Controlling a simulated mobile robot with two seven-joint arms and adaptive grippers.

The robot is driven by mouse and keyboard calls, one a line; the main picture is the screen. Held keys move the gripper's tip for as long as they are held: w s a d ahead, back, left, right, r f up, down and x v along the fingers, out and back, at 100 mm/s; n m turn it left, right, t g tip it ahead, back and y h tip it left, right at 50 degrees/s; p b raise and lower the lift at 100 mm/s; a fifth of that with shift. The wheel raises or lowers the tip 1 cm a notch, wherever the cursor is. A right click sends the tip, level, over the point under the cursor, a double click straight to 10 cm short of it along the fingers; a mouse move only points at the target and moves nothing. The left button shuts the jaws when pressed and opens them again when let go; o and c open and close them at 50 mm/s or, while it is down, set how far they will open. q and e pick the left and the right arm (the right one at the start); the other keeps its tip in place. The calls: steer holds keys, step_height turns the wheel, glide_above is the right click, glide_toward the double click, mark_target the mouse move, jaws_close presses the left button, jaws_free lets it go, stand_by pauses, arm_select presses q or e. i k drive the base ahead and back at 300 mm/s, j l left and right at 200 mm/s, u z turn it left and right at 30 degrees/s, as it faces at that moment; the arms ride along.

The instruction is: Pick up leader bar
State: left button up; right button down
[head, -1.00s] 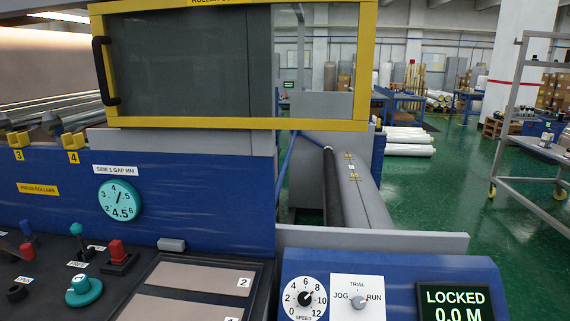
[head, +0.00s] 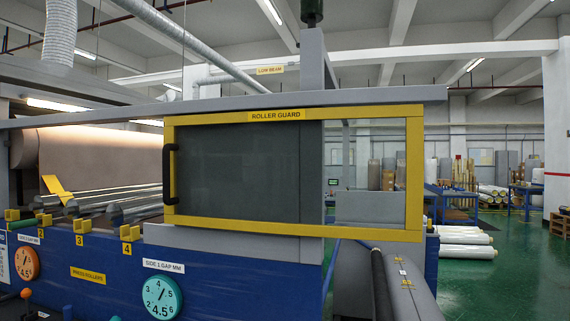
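No object in the head view is labelled as the leader bar, and I cannot tell which one it is. Several long metal bars or rollers (head: 125,203) lie side by side at the left, behind the blue machine front. Yellow numbered brackets (head: 82,227) stand along the top edge of that front. A green rod-like piece (head: 22,224) shows near the brackets at the far left. Neither of my grippers is in view.
A yellow-framed roller guard (head: 290,116) with a black handle (head: 170,174) stands across the middle. A low beam (head: 270,96) runs above it. A large pale roll (head: 88,160) is behind the bars. Green floor (head: 500,270) is open at the right.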

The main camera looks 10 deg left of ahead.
mark_target(23, 223)
steer(key=u, duration=1.75)
steer(key=i+j+u, duration=1)
steer(key=i, duration=0.45)
steer(key=i+u, duration=0.35)
steer(key=i, duration=0.4)
steer(key=i+z, duration=0.2)
steer(key=i, duration=0.3)
steer(key=i+j+z, duration=0.15)
steer(key=i, duration=0.35)
steer(key=i+j+z, duration=0.2)
steer(key=i, duration=0.3)
steer(key=i+j+z, duration=0.25)
steer(key=i+z, duration=0.25)
steer(key=i+j+z, duration=0.2)
steer(key=z, duration=0.25)
steer(key=i+j+z, duration=0.25)
steer(key=j+z, duration=0.25)
steer(key=i+j+z, duration=0.15)
steer(key=j+z, duration=0.3)
steer(key=j, duration=0.2)
